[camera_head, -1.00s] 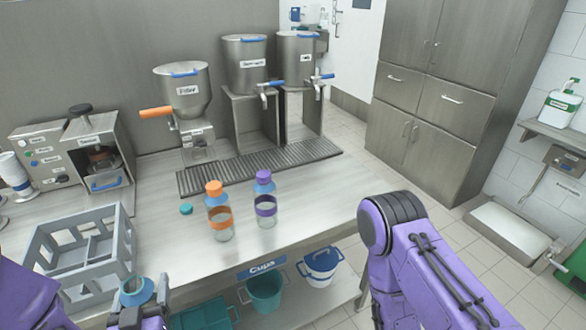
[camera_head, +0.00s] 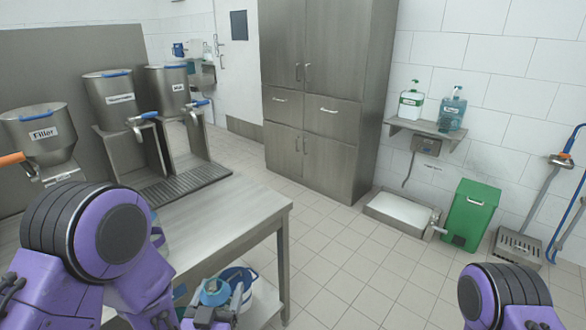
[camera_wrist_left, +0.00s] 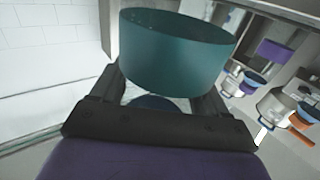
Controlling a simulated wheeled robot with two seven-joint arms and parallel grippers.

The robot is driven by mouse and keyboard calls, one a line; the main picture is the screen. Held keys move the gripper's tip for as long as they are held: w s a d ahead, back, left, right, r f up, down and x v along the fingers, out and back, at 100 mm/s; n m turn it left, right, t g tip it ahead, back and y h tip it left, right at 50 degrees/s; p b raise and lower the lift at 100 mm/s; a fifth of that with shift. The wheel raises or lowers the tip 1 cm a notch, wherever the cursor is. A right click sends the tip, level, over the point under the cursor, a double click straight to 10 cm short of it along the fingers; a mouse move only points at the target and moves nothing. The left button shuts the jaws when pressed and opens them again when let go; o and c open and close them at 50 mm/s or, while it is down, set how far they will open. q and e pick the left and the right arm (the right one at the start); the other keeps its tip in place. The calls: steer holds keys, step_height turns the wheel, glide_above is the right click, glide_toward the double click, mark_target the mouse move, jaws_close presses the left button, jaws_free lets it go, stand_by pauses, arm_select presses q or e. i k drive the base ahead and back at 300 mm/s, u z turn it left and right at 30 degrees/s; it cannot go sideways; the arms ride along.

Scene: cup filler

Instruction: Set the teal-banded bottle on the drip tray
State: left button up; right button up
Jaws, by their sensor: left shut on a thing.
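The teal-banded bottle (camera_head: 215,292) shows in the head view as an open blue neck at the bottom, in my left gripper (camera_head: 214,312). The drip tray (camera_head: 190,182) is a dark ribbed grating below the dispensers, up and left of the gripper, partly hidden by my left arm. My right gripper is out of view; only part of my right arm shows.
The steel table's bare right end (camera_head: 235,208) is clear. A filler (camera_head: 42,135) and two steel dispensers with blue-handled taps stand at the back left. A blue-and-white bucket (camera_head: 240,278) sits low near the gripper. A cabinet and a green bin (camera_head: 470,215) stand beyond open floor.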

mark_target(204, 173)
steer(key=z, duration=1.05)
steer(key=i, duration=2.25)
steer(key=u, duration=2.35)
steer(key=i, duration=1.05)
steer(key=z, duration=0.05)
